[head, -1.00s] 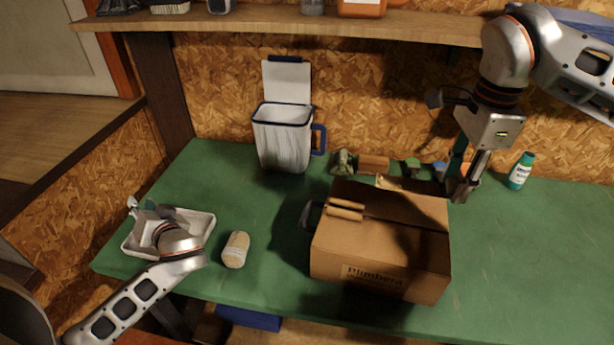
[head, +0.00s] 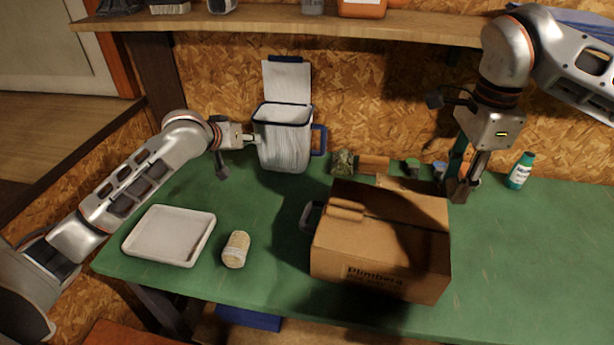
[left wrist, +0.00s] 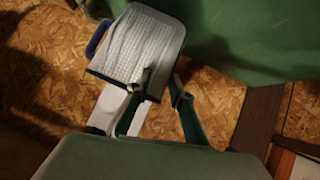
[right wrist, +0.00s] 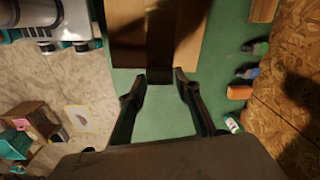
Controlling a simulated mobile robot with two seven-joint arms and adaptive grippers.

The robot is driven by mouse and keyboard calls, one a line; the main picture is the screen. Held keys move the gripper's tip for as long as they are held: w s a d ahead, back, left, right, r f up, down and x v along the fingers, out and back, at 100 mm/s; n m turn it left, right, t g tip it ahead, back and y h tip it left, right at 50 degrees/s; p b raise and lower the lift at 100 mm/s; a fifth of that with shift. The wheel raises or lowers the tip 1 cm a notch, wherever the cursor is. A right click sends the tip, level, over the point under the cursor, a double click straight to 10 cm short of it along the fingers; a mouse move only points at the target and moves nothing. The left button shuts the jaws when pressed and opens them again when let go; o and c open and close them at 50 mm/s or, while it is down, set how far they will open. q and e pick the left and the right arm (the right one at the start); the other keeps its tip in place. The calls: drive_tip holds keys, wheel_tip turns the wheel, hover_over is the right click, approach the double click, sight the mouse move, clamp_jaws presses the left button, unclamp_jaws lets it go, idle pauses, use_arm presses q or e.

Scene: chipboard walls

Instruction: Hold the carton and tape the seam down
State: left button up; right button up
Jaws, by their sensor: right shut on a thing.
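The brown cardboard carton (head: 385,255) stands at the front middle of the green table, printing on its near side. A tan raised piece (head: 346,210) shows on its top left; I cannot tell if it is a flap. My right gripper (head: 458,188) is shut on the carton at its back right corner. In the right wrist view its fingers (right wrist: 160,76) are at the carton edge (right wrist: 188,35). I cannot make out a tape roll for certain.
A white lidded container (head: 284,140) with a blue handle stands at the back. A dark grey object (head: 310,216) touches or nears the carton's left side. Small items and a green-capped bottle (head: 520,172) are behind.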

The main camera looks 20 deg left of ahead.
use_arm(q)
drive_tip(key=s+d+f+g+h, duration=0.2)
drive_tip(key=d, duration=0.5)
drive_tip(key=s+d+f+g+h, duration=0.1)
drive_tip(key=s+d+f+h, duration=0.1)
drive_tip(key=d, duration=0.5)
drive_tip(key=m+g+y, duration=0.2)
drive_tip(key=g+y, duration=0.3)
drive_tip(key=g, duration=0.3)
approach(307, 212)
wheel_tip(307, 212, down, 11)
drive_tip(key=shift+d, duration=0.1)
drive_tip(key=shift+c, duration=0.5)
clamp_jaws()
